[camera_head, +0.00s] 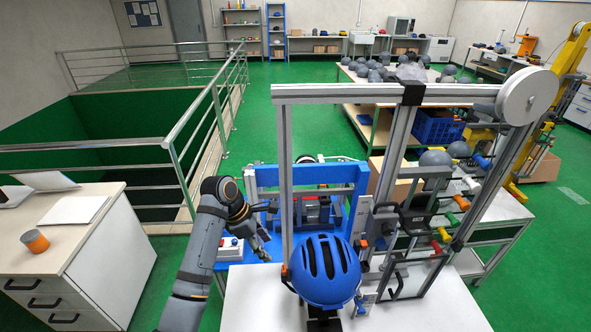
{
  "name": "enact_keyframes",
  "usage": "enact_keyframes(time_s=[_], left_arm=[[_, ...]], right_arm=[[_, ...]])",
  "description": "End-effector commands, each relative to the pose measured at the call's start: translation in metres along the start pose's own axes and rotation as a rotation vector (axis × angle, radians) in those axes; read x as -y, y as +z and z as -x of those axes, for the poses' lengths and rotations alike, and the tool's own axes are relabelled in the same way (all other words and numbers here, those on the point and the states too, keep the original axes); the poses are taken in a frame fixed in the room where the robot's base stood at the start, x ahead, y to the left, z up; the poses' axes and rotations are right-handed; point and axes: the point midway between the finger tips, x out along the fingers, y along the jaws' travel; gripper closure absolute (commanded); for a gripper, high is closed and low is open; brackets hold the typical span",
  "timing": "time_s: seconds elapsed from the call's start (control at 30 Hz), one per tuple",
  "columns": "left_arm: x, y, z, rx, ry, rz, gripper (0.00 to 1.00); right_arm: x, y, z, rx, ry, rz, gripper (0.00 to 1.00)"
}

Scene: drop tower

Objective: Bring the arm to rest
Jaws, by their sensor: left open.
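My left arm (195,255) comes in from the lower left. Its gripper (264,246) is open and appears empty, beside a small white control box (229,250) with a red button at the left of the drop tower. I cannot tell from this view whether the gripper touches the box. The blue helmet (324,270) sits at the front of the tower, to the right of the gripper and apart from it. My right gripper does not show.
The drop tower's metal frame (284,180) and blue frame (310,174) stand close to the right of the gripper. Railings (185,165) rise behind. Green floor is free between cabinet and arm.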

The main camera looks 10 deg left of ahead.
Motion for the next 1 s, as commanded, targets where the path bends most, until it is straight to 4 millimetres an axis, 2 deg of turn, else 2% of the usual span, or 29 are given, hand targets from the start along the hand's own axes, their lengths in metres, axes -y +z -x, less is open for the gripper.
enact_keyframes(time_s=[0.07, 0.17, 0.3, 0.37, 0.5, 0.6, 0.97, 1.0], left_arm=[[0.003, -0.003, -0.004, -0.006, 0.003, -0.025, 0.48], [0.019, -0.021, -0.019, -0.040, 0.025, -0.174, 0.48], [0.066, -0.064, -0.046, -0.158, 0.064, -0.618, 0.48], [0.086, -0.080, -0.050, -0.219, 0.068, -0.822, 0.48], [0.122, -0.106, -0.050, -0.334, 0.043, -1.188, 0.48], [0.142, -0.118, -0.046, -0.398, 0.012, -1.387, 0.48], [0.197, -0.145, -0.018, -0.577, -0.147, -1.946, 0.48], [0.191, -0.152, -0.037, -0.571, -0.152, -1.942, 0.48]], right_arm=[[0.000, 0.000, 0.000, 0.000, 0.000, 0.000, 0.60], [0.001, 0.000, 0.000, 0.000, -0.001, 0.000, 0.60], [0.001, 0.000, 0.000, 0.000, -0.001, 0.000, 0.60], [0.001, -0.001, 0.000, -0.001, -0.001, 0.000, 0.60], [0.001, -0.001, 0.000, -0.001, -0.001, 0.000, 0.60], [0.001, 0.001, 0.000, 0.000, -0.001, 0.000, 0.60], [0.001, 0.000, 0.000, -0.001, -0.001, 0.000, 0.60], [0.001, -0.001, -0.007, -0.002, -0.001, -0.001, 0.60]])
